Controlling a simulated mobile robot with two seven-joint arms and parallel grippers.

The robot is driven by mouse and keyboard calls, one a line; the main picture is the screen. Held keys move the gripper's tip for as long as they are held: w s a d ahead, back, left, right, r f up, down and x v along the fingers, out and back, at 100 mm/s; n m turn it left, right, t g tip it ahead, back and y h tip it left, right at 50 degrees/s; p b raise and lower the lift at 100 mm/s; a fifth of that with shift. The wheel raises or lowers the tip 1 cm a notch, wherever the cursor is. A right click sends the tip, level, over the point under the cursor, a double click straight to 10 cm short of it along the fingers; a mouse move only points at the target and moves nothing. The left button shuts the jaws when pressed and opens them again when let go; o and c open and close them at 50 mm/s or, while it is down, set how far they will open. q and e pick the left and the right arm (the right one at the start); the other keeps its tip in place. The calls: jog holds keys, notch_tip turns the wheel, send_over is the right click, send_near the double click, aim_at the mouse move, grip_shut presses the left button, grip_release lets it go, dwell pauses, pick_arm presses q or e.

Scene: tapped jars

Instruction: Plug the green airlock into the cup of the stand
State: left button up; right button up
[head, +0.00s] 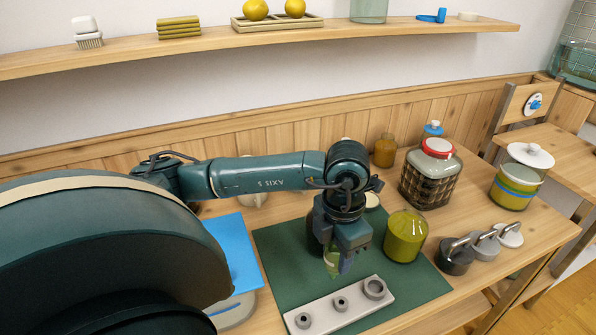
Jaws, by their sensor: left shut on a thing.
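My left gripper (342,266) is pointing down over the green mat (285,262), with its arm coming in from the left. It is shut on the green airlock (332,262), which shows as a small yellow-green piece at the fingers and is mostly hidden by them. The stand (322,313) is a pale grey bar lying on the mat in front of the gripper. It carries several round grey cups of different sizes, the largest (375,287) at its right end. The airlock appears above and behind the stand, apart from it. My right gripper is not in view.
A green glass jar (405,237) stands close right of the gripper. Several handled weights (456,258), a red-lidded jar (430,175) and a white-lidded jar (518,180) stand farther right. A blue sheet (234,250) lies left.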

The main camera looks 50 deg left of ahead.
pick_arm(q)
jog(key=d, duration=0.2)
jog(key=shift+w+d+r, duration=0.2)
jog(key=shift+d+r, duration=0.15)
jog(key=shift+r, duration=0.05)
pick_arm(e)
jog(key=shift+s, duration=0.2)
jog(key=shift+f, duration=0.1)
